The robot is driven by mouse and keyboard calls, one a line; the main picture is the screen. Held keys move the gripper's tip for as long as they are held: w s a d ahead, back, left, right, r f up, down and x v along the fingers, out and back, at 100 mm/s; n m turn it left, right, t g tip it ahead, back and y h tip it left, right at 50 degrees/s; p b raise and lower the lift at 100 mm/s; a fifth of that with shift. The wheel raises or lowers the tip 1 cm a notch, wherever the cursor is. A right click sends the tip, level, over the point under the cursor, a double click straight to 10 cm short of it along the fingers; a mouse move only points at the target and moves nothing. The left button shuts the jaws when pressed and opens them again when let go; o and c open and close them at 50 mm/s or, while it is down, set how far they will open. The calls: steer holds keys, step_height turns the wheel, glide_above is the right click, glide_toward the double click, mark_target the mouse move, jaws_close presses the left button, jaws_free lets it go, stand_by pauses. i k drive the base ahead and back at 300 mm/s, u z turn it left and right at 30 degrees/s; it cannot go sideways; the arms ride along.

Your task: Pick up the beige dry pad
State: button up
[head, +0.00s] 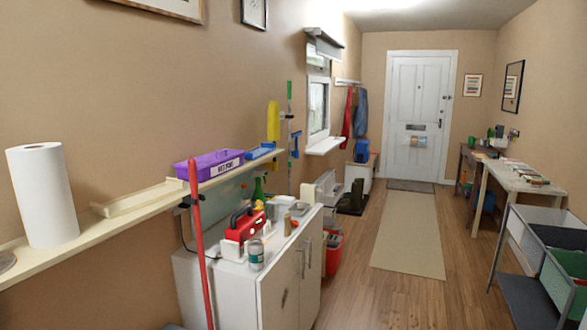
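I cannot make out a clear beige dry pad in the head view. A flat beige tray-like thing with a raised edge (140,198) lies on the wall shelf (105,222) at the left, between the paper roll and a purple bin. I cannot tell whether it is the pad or holds it. The purple bin (217,166) has a white label and stands on the same shelf; its inside is mostly hidden. My gripper is not in view.
A white paper roll (43,195) stands at the shelf's left. A red pole (200,245) rises before the shelf. A cluttered white cabinet (277,290) stands below. A frame with bins (565,285) is at right. The floor around the beige runner (410,230) is clear.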

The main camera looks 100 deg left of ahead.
mark_target(111, 210)
steer(key=u, duration=3.85)
